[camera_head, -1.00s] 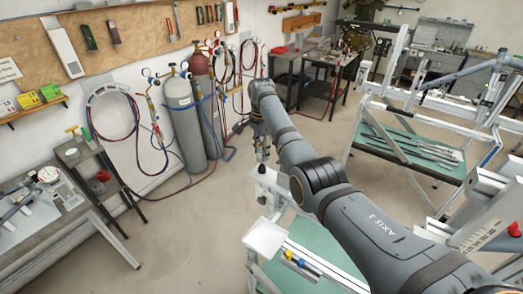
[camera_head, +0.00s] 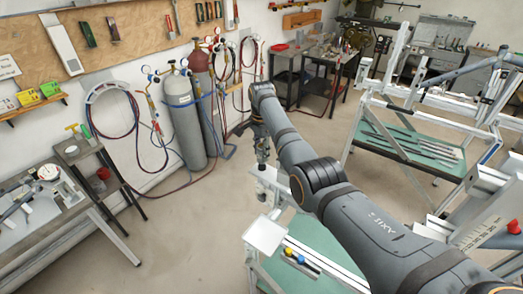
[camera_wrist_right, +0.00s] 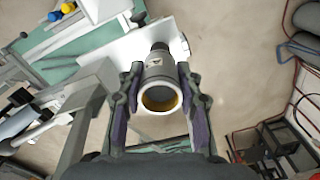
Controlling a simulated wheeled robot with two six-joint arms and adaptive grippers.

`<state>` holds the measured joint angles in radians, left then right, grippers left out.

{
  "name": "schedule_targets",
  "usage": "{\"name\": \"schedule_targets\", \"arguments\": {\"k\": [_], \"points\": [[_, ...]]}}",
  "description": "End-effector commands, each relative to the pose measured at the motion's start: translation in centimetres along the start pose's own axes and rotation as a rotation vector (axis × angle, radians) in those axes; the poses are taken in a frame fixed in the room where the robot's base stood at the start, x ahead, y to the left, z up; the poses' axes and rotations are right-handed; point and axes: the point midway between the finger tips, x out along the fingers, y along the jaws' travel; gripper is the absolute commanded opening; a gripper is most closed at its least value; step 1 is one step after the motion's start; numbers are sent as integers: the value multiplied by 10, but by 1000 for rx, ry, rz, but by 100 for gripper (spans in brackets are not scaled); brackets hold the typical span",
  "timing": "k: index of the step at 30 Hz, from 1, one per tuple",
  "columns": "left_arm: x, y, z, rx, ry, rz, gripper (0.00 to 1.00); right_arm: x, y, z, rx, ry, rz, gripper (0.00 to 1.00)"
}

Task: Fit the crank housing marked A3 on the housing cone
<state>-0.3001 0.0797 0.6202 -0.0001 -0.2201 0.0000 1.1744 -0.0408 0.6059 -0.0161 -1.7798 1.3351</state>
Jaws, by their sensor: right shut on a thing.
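The crank housing (camera_wrist_right: 160,88) is a short silver cylinder with an open, yellowish bore facing the right wrist camera. A small dark mark shows on its side, too small to read. My right gripper (camera_wrist_right: 160,72) is shut on it, one finger on each side. In the head view, the right gripper (camera_head: 262,153) is over the end of the pale frame jig (camera_head: 270,184). A dark round part (camera_wrist_right: 160,47) shows just beyond the housing, perhaps the cone; I cannot tell whether the housing sits on it. My left gripper is out of view.
A white plate (camera_head: 265,236) and a green shelf (camera_head: 318,240) with blue and yellow knobs belong to the near jig. A second frame stand (camera_head: 420,145) is at the right. Gas cylinders (camera_head: 184,120) stand by the wall. Open floor lies left of the jig.

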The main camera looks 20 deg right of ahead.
Motion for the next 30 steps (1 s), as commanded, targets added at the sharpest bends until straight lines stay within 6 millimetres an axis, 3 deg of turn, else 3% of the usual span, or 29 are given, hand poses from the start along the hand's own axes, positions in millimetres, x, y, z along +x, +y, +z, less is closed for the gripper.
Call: {"name": "schedule_targets", "arguments": {"k": [12, 13, 18, 26, 30], "points": [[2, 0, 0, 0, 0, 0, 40, 9, 0, 0, 0, 0, 1, 0], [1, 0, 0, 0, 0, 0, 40, 8, 0, 0, 0, 0, 1, 39], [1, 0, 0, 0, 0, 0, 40, 9, 0, 0, 0, 0, 2, 62], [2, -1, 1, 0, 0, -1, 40, 9, 1, 0, 0, -1, 3, 62], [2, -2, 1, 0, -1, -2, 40, -2, 0, 0, 0, 0, 0, 62]]}}
